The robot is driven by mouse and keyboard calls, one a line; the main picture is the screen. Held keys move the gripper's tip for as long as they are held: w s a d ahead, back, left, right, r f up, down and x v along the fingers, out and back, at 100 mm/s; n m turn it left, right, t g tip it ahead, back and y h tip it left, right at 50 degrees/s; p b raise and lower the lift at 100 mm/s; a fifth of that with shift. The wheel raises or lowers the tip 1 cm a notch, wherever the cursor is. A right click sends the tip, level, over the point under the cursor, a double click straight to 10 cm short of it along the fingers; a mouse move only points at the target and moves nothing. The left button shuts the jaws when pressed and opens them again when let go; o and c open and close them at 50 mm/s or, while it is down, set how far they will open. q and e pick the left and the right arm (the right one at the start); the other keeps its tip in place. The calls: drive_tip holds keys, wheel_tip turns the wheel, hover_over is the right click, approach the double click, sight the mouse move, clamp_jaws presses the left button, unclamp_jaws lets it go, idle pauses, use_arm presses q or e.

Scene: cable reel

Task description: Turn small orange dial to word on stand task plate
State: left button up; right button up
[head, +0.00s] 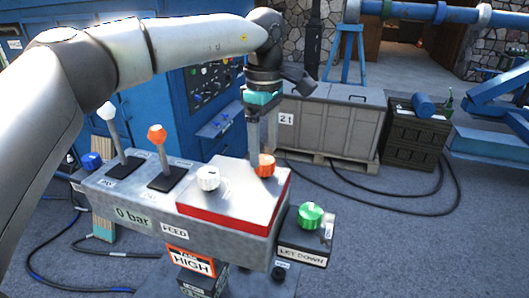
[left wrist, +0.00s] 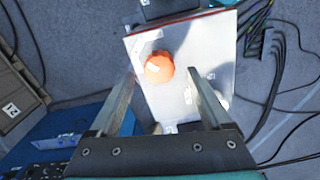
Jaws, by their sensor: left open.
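The small orange dial (head: 265,166) sits on the silver, red-edged top of the grey control stand (head: 110,190). It also shows in the left wrist view (left wrist: 159,67), with a pale mark on its face. The task plate (head: 190,261) on the stand's front is orange and white and reads "HIGH"; its upper line is too small to read surely. My left gripper (head: 261,150) points down just above and behind the dial. In the left wrist view its two fingers (left wrist: 163,85) are apart, with the dial beyond and between them. My right gripper is not in view.
A white knob (head: 208,178) stands left of the dial. A white-topped lever (head: 113,130) and an orange-topped lever (head: 160,147) rise farther left. A green knob (head: 310,215) sits on a lower box at right. Cables (head: 420,207) lie on the floor behind.

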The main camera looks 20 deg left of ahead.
use_arm(q)
drive_tip(key=shift+f, duration=1.2)
clamp_jaws()
